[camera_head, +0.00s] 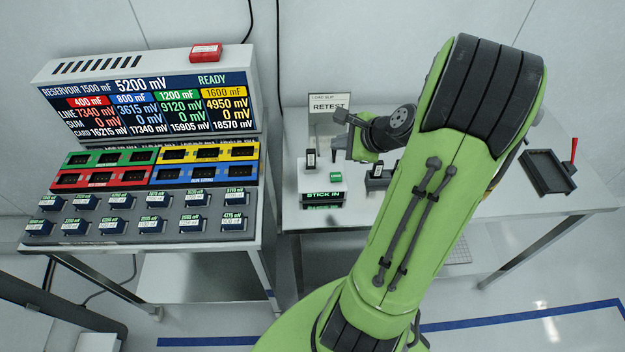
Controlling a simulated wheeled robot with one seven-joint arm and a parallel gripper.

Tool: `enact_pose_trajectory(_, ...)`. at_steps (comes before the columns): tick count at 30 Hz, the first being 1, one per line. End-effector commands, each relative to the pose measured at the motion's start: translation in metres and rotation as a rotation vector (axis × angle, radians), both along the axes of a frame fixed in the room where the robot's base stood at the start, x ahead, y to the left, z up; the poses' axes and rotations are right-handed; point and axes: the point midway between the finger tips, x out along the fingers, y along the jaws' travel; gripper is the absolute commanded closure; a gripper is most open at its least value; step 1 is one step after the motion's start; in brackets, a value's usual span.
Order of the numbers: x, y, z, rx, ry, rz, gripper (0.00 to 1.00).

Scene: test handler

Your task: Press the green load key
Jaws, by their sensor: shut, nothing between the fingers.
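A small green key (336,177) sits on top of a pale box-shaped handler (313,178) on the right-hand table. The handler's front display reads "STICK IN".
A sign reading "RETEST" (330,104) stands behind the handler. On the left table (265,215) are a display console (150,95), coloured slot blocks and several labelled dark modules. A dark tray (547,173) with a red lever lies far right. My arm hides the table's middle.

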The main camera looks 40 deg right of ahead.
Motion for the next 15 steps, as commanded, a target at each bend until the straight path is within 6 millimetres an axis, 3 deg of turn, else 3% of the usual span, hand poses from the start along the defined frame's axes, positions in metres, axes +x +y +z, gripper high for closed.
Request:
enact_pose_trajectory(11,-0.001,-0.003,-0.002,0.016,-0.005,-0.021,1.00)
enact_pose_trajectory(15,-0.001,-0.003,-0.011,0.016,-0.004,-0.020,1.00)
